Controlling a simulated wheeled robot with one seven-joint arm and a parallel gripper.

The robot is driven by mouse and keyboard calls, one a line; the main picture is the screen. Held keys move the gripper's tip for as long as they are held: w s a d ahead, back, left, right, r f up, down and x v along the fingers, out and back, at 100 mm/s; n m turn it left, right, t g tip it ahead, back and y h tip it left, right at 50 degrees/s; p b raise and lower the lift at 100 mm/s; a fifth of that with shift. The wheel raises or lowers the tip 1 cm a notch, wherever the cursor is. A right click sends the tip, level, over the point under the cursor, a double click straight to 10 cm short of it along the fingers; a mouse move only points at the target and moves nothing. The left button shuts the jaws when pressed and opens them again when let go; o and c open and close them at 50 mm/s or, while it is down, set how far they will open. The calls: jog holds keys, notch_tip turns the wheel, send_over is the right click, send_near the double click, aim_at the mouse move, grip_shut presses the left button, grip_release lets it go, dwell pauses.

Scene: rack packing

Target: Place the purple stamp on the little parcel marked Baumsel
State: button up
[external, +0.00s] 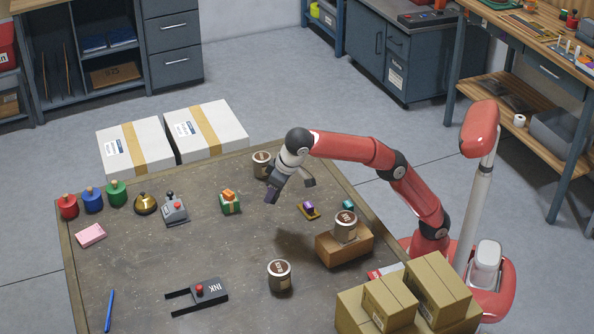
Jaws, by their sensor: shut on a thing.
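My gripper (290,192) hangs over the back middle of the table, pointing down. Its two grey fingers show on either side. A small green and white parcel (230,207) with an orange item on top stands left of the gripper. No label reading Baumsel is legible in this view.
A teal item (348,206) is at right. Cartons (405,300) stand front right.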

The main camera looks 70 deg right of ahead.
jog(key=w+d+f+m+h, duration=0.1)
jog(key=w+d+m, duration=0.1)
jog(key=d, duration=1.1)
jog(key=w+d+f+m+h+b, duration=0.1)
jog(key=w+d+m, duration=0.2)
jog(key=d, duration=1)
jog(key=w+d+f+m+g+h+b, duration=0.1)
jog(key=w+d+m, duration=0.2)
jog(key=d, duration=1)
jog(key=shift+d+m, duration=0.4)
jog(key=shift+m, duration=0.2)
jog(key=shift+f+b, duration=0.6)
jog(key=shift+f, duration=1.45)
jog(key=shift+f, duration=0.2)
jog(key=o, duration=1)
jog(key=shift+c, duration=0.2)
jog(key=shift+r, duration=0.1)
